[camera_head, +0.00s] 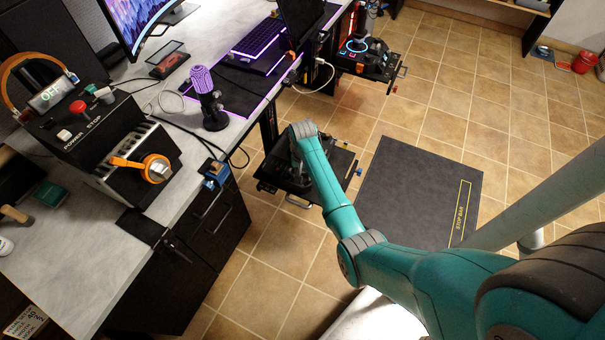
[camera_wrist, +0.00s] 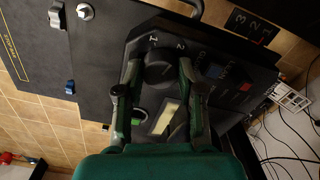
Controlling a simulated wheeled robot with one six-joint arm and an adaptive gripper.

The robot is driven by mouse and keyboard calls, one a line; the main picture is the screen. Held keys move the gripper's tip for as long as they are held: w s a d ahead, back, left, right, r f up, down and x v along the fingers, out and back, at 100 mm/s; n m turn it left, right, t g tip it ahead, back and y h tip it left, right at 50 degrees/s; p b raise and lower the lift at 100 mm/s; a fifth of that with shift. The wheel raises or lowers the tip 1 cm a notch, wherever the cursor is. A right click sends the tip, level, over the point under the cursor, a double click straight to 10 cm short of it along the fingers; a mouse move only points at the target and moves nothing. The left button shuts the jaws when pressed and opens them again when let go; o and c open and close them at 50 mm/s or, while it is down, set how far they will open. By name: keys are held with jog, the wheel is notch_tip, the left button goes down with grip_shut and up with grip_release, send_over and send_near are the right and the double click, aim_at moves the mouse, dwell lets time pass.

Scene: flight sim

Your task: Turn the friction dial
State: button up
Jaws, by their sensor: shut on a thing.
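The dial (camera_wrist: 159,76) is a round black knob on a black panel (camera_wrist: 222,52), seen in the wrist view with the numbers 1 and 2 printed beside it. My gripper (camera_wrist: 159,66) has one finger on each side of the knob and is shut on it. The fingers hide the knob's sides. A pale label (camera_wrist: 166,118) and a small green patch lie between the fingers, nearer my wrist. In the head view the black unit (camera_head: 342,165) sits at the desk's side, and my arm hides the dial and most of my gripper.
The desk (camera_head: 60,245) carries a control box with an orange-handled switch (camera_head: 153,167) and a purple microphone (camera_head: 205,95). A second side unit (camera_head: 370,60) has a joystick. A dark mat (camera_head: 415,190) lies on the tiled floor. Loose cables (camera_wrist: 285,140) hang near the panel.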

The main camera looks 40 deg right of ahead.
aim_at(303, 175)
jog(key=shift+m, duration=1.1)
jog(key=o, duration=1.1)
jog(key=shift+o, duration=0.2)
jog(key=shift+r, duration=0.1)
notch_tip(303, 175, up, 12)
